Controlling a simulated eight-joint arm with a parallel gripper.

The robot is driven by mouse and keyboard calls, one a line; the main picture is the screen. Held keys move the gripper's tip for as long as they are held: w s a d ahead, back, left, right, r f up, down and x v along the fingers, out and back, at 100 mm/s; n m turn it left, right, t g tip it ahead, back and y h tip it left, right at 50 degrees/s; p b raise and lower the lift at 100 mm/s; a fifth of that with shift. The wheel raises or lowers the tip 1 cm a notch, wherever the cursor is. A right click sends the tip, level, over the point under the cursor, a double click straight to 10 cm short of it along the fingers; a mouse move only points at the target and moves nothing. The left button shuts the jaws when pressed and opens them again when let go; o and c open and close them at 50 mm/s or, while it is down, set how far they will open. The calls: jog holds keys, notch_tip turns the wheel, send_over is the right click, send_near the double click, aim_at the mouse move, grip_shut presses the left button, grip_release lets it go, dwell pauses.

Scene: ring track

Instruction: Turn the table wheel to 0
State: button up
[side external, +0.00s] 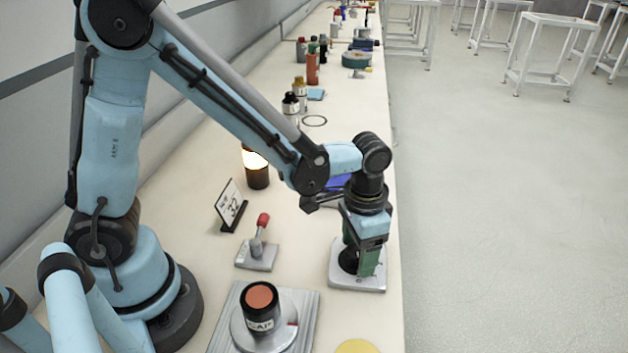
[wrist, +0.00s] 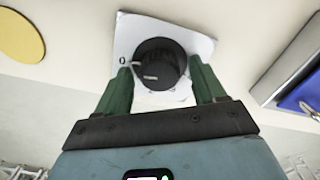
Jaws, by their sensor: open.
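The wheel looks like a black round knob (wrist: 158,58) on a white square plate (wrist: 128,32). A white pointer line on it points left in the wrist view, a little below a printed 0 (wrist: 122,60) on the plate. In the side view the knob (side external: 348,262) shows partly below my gripper (side external: 359,255), on its plate (side external: 358,284). My gripper points down with its green fingers (wrist: 162,78) on either side of the knob, open. I cannot tell whether the fingers touch it.
A can labelled CAP (side external: 261,307) stands on a round grey turntable (side external: 289,335) at the front. A red-handled lever (side external: 258,250), a card reading 32 (side external: 230,208) and a lit lamp (side external: 256,170) stand left of the knob. A yellow disc (side external: 358,346) lies at the front edge.

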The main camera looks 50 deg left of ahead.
aim_at(358, 250)
notch_tip(358, 250, up, 12)
dwell(0.6)
jog(key=s+a+n+t, duration=0.3)
jog(key=s+a+t, duration=0.2)
jog(key=a, duration=0.6)
jog(key=shift+n+t, duration=0.4)
jog(key=shift+t, duration=0.7)
